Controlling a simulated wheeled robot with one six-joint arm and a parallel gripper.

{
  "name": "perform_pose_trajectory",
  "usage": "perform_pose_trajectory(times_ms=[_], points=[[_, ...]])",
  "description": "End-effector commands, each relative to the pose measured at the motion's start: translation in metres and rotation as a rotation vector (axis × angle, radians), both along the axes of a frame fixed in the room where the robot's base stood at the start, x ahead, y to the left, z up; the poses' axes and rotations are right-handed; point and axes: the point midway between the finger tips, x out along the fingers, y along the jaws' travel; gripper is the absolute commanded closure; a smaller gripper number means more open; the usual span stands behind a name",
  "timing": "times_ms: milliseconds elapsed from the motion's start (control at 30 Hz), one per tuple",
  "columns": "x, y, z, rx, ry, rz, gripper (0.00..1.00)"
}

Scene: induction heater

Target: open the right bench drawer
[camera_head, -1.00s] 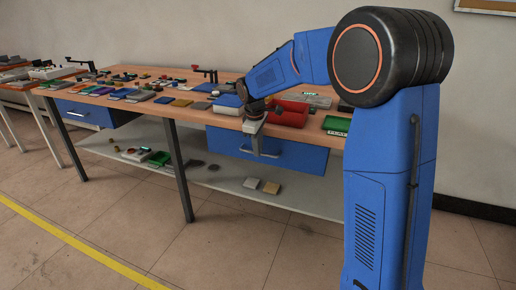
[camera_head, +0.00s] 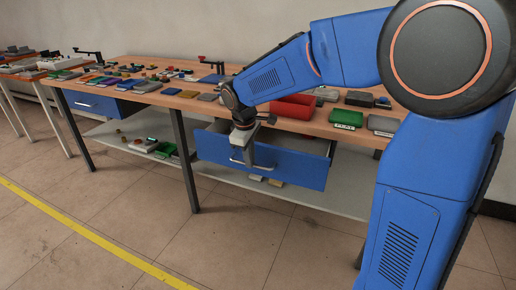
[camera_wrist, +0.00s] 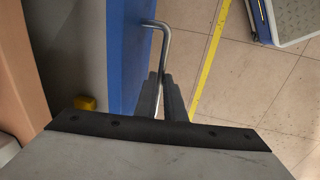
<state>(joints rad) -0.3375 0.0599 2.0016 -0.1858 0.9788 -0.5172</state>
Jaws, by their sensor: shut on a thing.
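The right bench drawer (camera_head: 290,167) has a blue front and stands pulled out from under the wooden bench top, with its inside partly showing. My gripper (camera_head: 240,158) is at the left part of the drawer front, shut on the metal bar handle (camera_head: 262,166). In the wrist view the handle (camera_wrist: 163,40) runs from the blue front (camera_wrist: 128,50) down between my dark gripper fingers (camera_wrist: 160,95). A small yellow thing (camera_wrist: 86,103) shows inside the drawer there.
A left drawer (camera_head: 92,103) is shut. A lower shelf (camera_head: 325,205) runs beneath. The floor in front is clear, with a yellow line (camera_head: 90,240).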

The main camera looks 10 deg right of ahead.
Motion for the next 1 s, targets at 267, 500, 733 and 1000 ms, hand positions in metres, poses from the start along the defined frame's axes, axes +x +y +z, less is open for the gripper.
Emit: perform_pose_trajectory(times_ms=[267,500,733,1000], points=[[-0.064,0.047,0.0,0.001,0.0,0.007,1.0],[-0.107,0.079,0.001,0.001,-0.001,0.004,1.0],[-0.133,0.097,0.0,0.0,0.0,0.002,1.0],[-0.145,0.106,0.001,0.002,-0.001,0.0,1.0]])
